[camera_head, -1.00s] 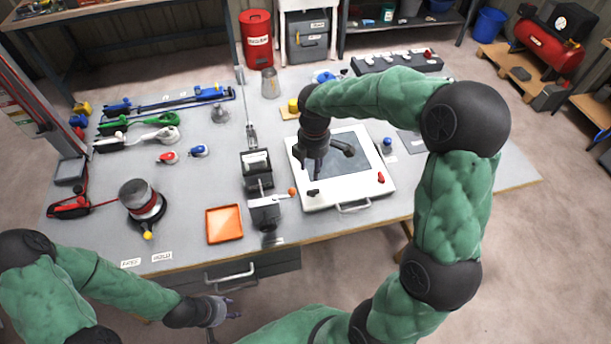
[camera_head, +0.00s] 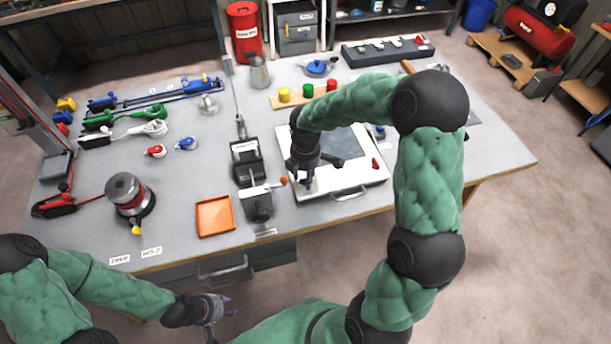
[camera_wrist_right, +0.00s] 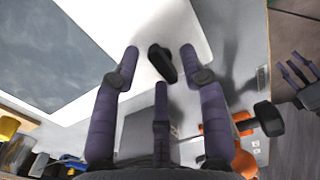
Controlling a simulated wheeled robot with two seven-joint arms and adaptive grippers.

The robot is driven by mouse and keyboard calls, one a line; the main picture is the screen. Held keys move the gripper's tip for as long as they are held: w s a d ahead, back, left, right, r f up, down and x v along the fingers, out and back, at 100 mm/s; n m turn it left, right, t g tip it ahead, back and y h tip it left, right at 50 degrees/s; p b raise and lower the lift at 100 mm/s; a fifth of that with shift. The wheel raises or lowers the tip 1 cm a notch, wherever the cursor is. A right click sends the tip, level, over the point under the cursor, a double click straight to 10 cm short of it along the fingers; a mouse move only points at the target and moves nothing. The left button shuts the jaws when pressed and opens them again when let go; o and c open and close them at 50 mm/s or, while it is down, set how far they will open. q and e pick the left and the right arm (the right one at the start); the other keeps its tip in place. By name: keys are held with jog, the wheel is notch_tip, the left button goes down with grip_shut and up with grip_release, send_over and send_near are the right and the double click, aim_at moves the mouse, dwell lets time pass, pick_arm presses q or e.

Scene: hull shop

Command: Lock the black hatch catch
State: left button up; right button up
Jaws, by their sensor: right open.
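The hatch is a white panel with a dark grey window; its white frame (camera_head: 372,178) lies on the bench. The black hatch catch (camera_wrist_right: 162,62) shows in the right wrist view as a small black lever on the white frame, between my fingertips. In the head view my right gripper hides it. My right gripper (camera_head: 307,184) is open over the near left corner of the hatch, its fingers (camera_wrist_right: 160,65) either side of the catch; I cannot tell whether they touch it. A red catch (camera_head: 375,163) sits at the hatch's right. My left gripper (camera_head: 218,304) is open and empty before the bench.
A grey and black clamp-like device (camera_head: 256,204) with an orange knob stands close left of the hatch. An orange tray (camera_head: 215,216) lies further left. A board with yellow, green and red knobs (camera_head: 308,96) lies behind the hatch. A silver handle (camera_head: 349,194) is on the hatch's near edge.

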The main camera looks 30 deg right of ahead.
jog(key=shift+c, duration=0.3)
grip_shut()
jog(key=shift+m, duration=0.3)
jog(key=m, duration=0.3)
jog(key=shift+m+p, duration=0.3)
jog(key=shift+p, duration=0.1)
jog(key=m, duration=0.4)
jog(key=shift+d+m, duration=0.1)
jog(key=shift+m, duration=0.2)
jog(key=m, duration=0.4)
jog(key=shift+s+m, duration=0.1)
jog(key=shift+m, duration=0.2)
jog(key=m, duration=0.4)
jog(key=shift+s+m+b, duration=0.1)
jog(key=shift+m+b, duration=0.2)
jog(key=shift+b, duration=0.05)
